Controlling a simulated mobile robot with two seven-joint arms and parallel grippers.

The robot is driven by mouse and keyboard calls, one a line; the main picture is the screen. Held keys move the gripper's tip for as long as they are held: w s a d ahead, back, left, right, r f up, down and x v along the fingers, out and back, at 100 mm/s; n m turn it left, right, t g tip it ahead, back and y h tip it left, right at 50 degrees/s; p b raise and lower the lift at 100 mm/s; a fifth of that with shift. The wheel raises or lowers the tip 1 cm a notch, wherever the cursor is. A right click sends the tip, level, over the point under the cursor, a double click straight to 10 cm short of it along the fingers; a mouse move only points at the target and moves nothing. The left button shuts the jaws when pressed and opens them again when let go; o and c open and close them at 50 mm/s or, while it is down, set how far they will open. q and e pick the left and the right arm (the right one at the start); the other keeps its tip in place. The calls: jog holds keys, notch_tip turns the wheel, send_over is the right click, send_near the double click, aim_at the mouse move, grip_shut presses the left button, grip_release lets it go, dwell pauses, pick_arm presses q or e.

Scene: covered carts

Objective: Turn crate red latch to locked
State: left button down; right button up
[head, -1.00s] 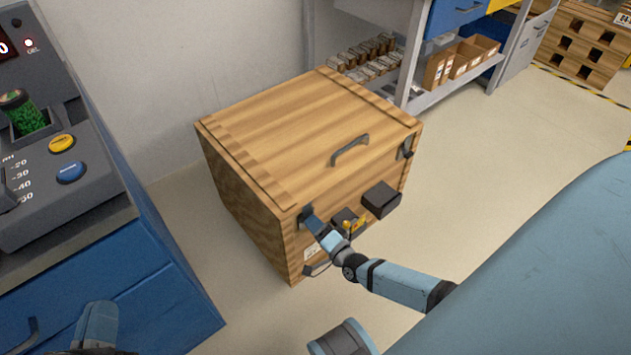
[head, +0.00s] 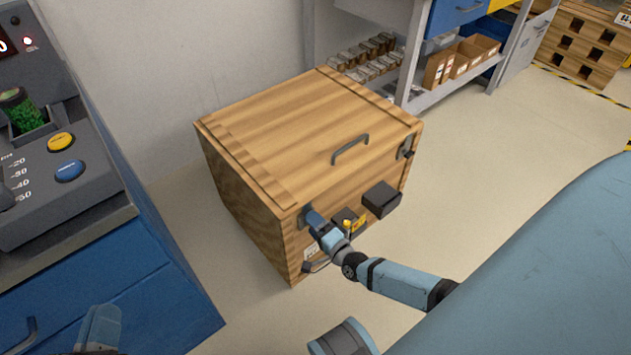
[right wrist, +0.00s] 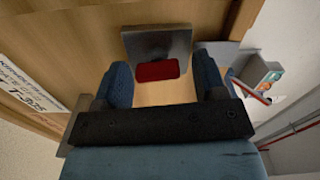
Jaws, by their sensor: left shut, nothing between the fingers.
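The wooden crate (head: 300,130) stands on the floor with its lid down. The red latch (right wrist: 157,70) shows in the right wrist view as a red piece on a grey plate (right wrist: 150,45) fixed to the wood. My right gripper (right wrist: 162,88) is open, with one finger on each side of the red piece; I cannot tell whether they touch it. In the head view, my right gripper (head: 312,219) is at the crate's front left upper corner and hides the latch. My left gripper (head: 98,330) is shut and empty at the lower left, partly out of frame.
The crate's front also carries a dark box (head: 381,200), a yellow part (head: 357,224) and another dark latch (head: 406,148). A grey handle (head: 350,149) is on the lid. A blue cabinet (head: 150,290) with a control panel stands left. Floor to the right is clear.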

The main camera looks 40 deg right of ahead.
pick_arm(q)
jog(key=r+t+p, duration=0.1)
jog(key=r, duration=0.1)
jog(key=r+t+p, duration=0.1)
jog(key=r+p, duration=0.1)
jog(key=r, duration=0.1)
jog(key=shift+s+a, duration=0.15)
jog(key=shift+a, duration=0.05)
pick_arm(e)
jog(key=s+d, duration=0.1)
jog(key=s, duration=1.3)
